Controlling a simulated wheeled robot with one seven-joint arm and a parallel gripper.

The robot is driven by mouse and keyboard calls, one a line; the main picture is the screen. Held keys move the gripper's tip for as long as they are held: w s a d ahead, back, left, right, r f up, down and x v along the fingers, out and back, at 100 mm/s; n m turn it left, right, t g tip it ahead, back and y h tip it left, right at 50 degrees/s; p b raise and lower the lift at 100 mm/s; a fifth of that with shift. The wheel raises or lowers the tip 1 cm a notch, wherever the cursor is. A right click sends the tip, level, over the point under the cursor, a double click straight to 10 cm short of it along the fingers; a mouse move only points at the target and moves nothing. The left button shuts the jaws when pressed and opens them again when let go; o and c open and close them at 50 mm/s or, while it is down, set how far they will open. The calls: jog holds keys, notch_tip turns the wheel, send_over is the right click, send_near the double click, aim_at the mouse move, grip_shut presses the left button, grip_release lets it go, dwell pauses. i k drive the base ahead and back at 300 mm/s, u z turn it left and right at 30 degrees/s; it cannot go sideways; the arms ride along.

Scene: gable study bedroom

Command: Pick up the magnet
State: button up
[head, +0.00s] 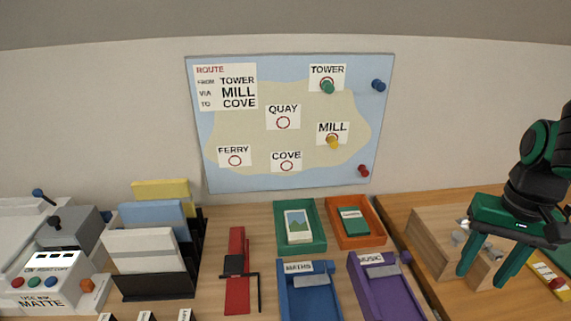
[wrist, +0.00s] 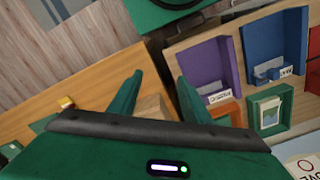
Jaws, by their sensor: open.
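Several round magnets sit on the map board (head: 200,150) on the back wall. A green magnet (head: 327,87) is at TOWER and a yellow magnet (head: 333,142) is at MILL. A blue magnet (head: 379,86) is near the upper right corner and a red magnet (head: 363,171) is near the lower right edge. My gripper (head: 487,273) is open and empty, fingers down, to the right of the board and apart from it. In the wrist view my gripper (wrist: 160,84) has nothing between its fingers; only a corner of the board shows, and no magnet is clear.
Below the board are a green tray (head: 280,242), an orange tray (head: 380,240), a blue tray (head: 287,305) and a purple tray (head: 365,290). A wooden box (head: 425,235) is by my gripper. A file rack (head: 150,285) and a labelled machine (head: 55,268) are at left.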

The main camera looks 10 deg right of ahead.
aim_at(362, 169)
jog(key=u, duration=0.05)
jog(key=k, duration=0.5)
jog(key=u, duration=1.2)
jog(key=k, duration=0.6)
jog(key=z, duration=1.3)
jog(key=i, duration=1)
jog(key=u, duration=0.05)
